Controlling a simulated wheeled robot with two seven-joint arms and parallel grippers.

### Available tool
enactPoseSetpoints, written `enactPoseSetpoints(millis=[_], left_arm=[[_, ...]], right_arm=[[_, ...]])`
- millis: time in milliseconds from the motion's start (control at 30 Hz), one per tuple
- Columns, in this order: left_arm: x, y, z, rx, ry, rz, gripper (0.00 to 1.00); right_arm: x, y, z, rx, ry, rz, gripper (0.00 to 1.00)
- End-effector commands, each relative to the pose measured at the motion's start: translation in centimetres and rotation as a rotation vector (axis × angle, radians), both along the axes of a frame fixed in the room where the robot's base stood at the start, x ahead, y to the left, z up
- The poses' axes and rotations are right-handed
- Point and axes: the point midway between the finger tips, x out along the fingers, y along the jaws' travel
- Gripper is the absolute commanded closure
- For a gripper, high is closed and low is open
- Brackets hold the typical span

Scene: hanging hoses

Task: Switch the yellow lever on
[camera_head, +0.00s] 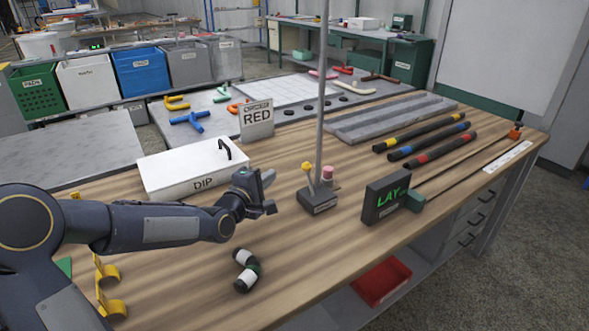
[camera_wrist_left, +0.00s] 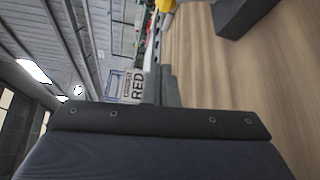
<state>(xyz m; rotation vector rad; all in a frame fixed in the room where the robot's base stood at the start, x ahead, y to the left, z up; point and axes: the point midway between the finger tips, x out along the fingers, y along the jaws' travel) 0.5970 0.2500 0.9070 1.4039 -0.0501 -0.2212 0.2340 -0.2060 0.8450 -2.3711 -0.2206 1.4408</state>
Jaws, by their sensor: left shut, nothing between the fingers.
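The yellow lever (camera_head: 307,168) stands on a small dark switch box (camera_head: 318,205) on the wooden table. It looks roughly upright, tilted slightly left. A pink knob (camera_head: 327,173) sits on the same box to its right. My left gripper (camera_head: 269,191) is shut and empty, in front of the white DIP box, left of the lever and apart from it. In the left wrist view, a yellow piece (camera_wrist_left: 166,5), likely the lever, is cut off at the top edge beside the dark box (camera_wrist_left: 240,14). My right gripper is not in view.
A thin grey pole (camera_head: 322,90) rises just behind the switch box. A dark LAY display (camera_head: 386,197) stands to the right. A white DIP box (camera_head: 190,168) and a RED sign (camera_head: 257,120) stand behind my gripper. A black-and-white hose piece (camera_head: 246,268) lies in front.

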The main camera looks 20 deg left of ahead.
Motion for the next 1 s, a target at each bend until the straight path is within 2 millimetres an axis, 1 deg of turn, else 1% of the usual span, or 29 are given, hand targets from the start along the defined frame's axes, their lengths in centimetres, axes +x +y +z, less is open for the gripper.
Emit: enactPoseSetpoints(millis=[300, 400, 500, 633, 800, 1000], left_arm=[[6.6, -1.4, -0.7, -0.003, 0.003, -0.002, 1.00], [8.5, -1.8, -0.9, -0.001, 0.002, -0.003, 1.00], [7.4, -3.3, -0.4, 0.002, 0.002, -0.006, 1.00], [6.7, -4.5, -0.2, 0.001, 0.002, -0.005, 1.00], [6.3, -5.0, -0.1, 0.001, 0.002, 0.000, 1.00], [6.3, -5.0, -0.1, 0.000, 0.002, 0.000, 1.00]], right_arm=[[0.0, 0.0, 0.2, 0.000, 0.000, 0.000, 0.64], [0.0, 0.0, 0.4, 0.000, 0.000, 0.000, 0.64], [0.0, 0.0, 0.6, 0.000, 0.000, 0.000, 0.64], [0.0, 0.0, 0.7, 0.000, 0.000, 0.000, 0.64], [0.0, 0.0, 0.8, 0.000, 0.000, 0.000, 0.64], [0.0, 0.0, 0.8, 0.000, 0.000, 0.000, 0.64]])
